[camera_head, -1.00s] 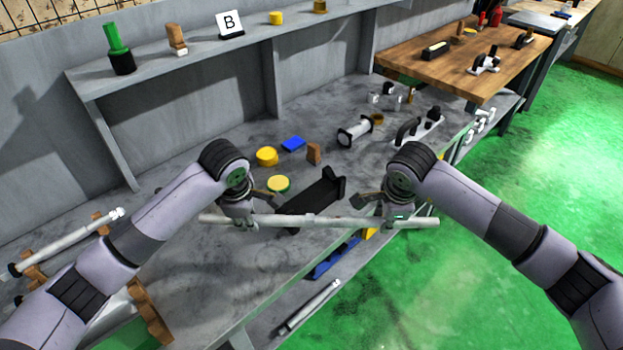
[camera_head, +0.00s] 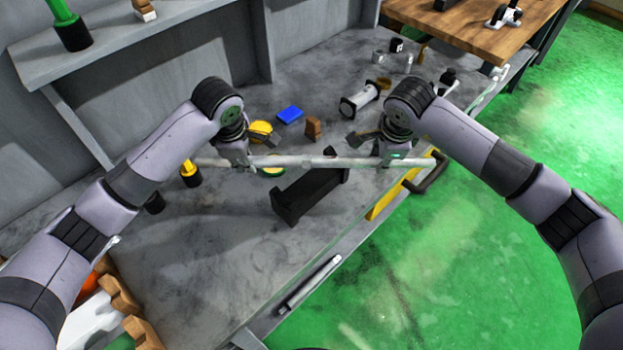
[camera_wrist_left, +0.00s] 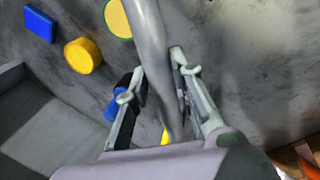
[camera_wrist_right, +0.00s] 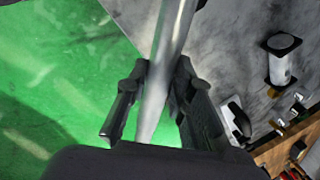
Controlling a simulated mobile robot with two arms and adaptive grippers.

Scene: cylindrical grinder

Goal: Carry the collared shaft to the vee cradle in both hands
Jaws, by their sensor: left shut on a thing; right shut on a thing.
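The collared shaft (camera_head: 290,161) is a long pale grey bar, held roughly level across the head view above the bench. My left gripper (camera_head: 238,160) is shut on it toward its left end. My right gripper (camera_head: 388,158) is shut on it toward its right end. The shaft runs between the fingers in the left wrist view (camera_wrist_left: 152,40) and the right wrist view (camera_wrist_right: 172,35). The vee cradle (camera_head: 300,200), a black block with raised ends, stands on the bench, lower in the picture than the shaft and apart from it. Its right end is close below the shaft.
A yellow round piece (camera_head: 260,131), a blue block (camera_head: 290,115) and a brown block (camera_head: 313,128) lie behind the shaft. A white flanged cylinder (camera_head: 360,100) lies farther back. A shelf (camera_head: 120,38) runs along the wall. The bench (camera_head: 215,255) is bare at front left.

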